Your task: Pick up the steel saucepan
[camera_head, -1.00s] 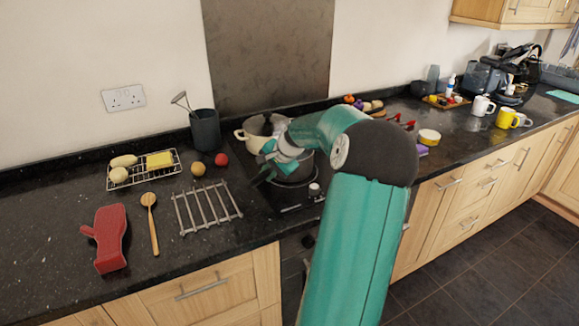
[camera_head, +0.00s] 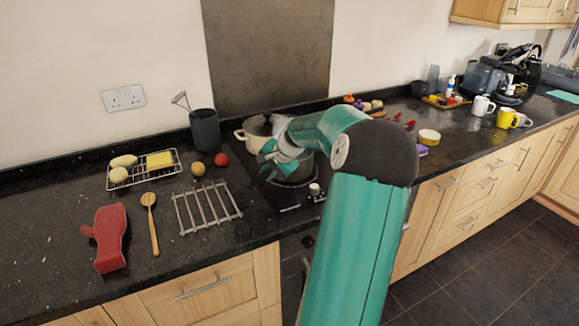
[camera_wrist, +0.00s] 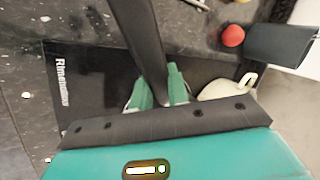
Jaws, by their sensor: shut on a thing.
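The steel saucepan (camera_head: 302,171) is at the hob in the head view, mostly hidden behind my wrist and gripper. My gripper (camera_head: 268,170) is on the pan's left front side. In the wrist view the pan's long dark handle (camera_wrist: 136,38) runs down from the top edge between the two green fingers of my gripper (camera_wrist: 158,92), which are closed on it. The pan's body is hidden in the wrist view. From the head view I cannot tell clearly how far the pan is above the hob.
A cream lidded pot (camera_head: 258,128) stands close behind on the black hob (camera_head: 262,205). A metal trivet (camera_head: 207,208), a red ball (camera_head: 221,159), a yellowish ball (camera_head: 198,169) and a dark utensil pot (camera_head: 205,130) are to the left. The counter's front edge is near.

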